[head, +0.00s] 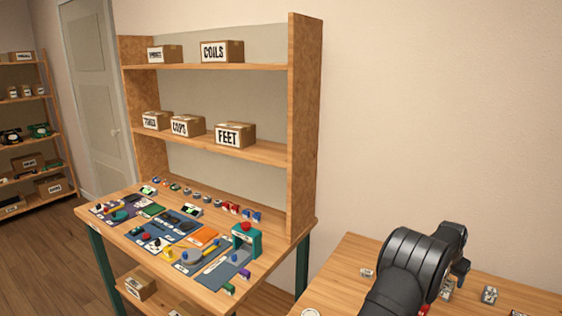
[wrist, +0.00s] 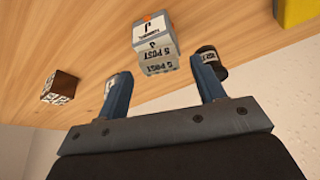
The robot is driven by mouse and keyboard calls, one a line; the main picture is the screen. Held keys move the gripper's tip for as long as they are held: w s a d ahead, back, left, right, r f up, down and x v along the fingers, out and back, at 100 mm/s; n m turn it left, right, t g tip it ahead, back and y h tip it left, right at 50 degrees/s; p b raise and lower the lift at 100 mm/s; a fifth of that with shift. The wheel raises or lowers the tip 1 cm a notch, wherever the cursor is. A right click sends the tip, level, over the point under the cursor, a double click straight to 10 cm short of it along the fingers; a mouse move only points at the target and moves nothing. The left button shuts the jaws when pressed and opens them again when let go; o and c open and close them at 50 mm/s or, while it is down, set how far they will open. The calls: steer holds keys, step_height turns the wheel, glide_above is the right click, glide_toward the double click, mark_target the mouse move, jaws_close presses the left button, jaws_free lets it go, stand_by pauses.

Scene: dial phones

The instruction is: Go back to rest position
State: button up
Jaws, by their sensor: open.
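My gripper shows in the wrist view (wrist: 161,67) with its two blue fingers spread wide apart. A grey block (wrist: 155,42) with "5 POST" lettering shows between and beyond the fingertips; nothing is clamped. A black cylinder (wrist: 212,60) with a white label appears close beside the right finger; I cannot tell whether they touch. A small dark brown block (wrist: 61,88) with white markings lies to the left. In the head view, my black arm rises at the lower right, and my gripper (head: 461,269) is partly seen at its far side, above the right wooden table (head: 345,270).
Small parts, including a metallic piece (head: 489,295), lie on the right table. A yellow object (wrist: 298,12) is at the wrist view's corner. A workbench (head: 135,240) with many parts and shelved boxes, including "FEET" (head: 235,135), stands left. The wall behind my arm is bare.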

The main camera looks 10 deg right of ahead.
steer(key=shift+x, duration=0.75)
steer(key=shift+r, duration=1.25)
